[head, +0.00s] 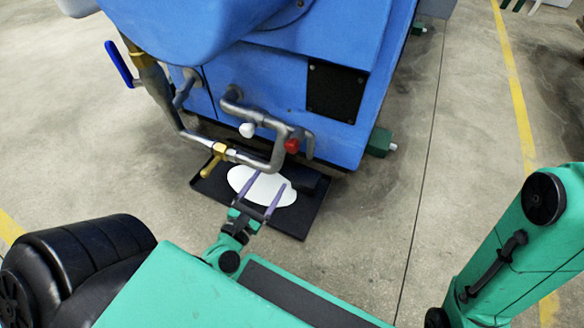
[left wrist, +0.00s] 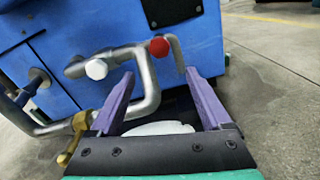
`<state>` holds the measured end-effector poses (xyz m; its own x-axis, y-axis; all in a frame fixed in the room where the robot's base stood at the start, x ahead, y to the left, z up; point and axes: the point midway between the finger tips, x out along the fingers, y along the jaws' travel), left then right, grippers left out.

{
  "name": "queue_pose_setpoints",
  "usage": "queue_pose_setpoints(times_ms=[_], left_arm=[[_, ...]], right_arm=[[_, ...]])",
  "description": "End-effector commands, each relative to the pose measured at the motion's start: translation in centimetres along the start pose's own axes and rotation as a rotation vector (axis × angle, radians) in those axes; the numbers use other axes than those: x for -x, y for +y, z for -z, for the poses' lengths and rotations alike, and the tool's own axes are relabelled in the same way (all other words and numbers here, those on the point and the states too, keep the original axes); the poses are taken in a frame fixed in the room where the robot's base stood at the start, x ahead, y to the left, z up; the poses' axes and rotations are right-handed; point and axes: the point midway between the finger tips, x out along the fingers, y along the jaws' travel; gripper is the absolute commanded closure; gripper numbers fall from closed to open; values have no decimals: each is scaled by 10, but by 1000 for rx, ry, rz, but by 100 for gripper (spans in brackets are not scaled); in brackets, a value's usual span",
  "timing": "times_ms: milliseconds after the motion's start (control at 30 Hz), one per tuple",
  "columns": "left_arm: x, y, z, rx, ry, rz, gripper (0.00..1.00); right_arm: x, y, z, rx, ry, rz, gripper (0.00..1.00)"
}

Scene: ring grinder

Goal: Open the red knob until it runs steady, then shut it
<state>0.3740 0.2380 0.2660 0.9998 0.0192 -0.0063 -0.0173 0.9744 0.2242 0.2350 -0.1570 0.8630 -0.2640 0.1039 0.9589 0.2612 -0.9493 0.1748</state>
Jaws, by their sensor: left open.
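The red knob (head: 292,146) sits on the metal piping at the lower front of the blue machine (head: 285,85). It also shows in the left wrist view (left wrist: 159,47), beyond and between my purple fingers. My left gripper (head: 264,198) is open and empty, short of the knob and over the black tray. In the left wrist view, my left gripper (left wrist: 160,82) points toward the piping. A white knob (head: 247,130) is left of the red one. No flow shows at the pipes. My right gripper is out of view; only my right arm shows at the right.
A black tray (head: 315,208) with a white patch (head: 240,178) lies on the floor under the pipes. A brass valve (head: 212,165) and a blue lever (head: 119,64) are on the left piping. Concrete floor to the right is clear, with a yellow line (head: 515,80).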

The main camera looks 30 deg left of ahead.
Motion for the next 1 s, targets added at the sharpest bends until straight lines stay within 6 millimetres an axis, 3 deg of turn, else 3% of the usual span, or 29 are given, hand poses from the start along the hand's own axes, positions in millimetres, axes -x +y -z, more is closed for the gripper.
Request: queue_pose_setpoints(times_ms=[33, 167, 633, 800, 1000], left_arm=[[-1, -1, 2, 27, -6, -4, 19], [-14, 1, -5, 35, -9, -9, 19], [-129, 1, -6, 31, -9, -4, 19], [-145, 0, -5, 30, -7, -3, 19], [-146, 0, -4, 30, -6, -3, 19]], right_arm=[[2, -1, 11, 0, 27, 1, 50], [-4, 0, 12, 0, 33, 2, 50], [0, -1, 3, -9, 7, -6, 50], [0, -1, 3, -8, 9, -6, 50], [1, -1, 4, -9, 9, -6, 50]])
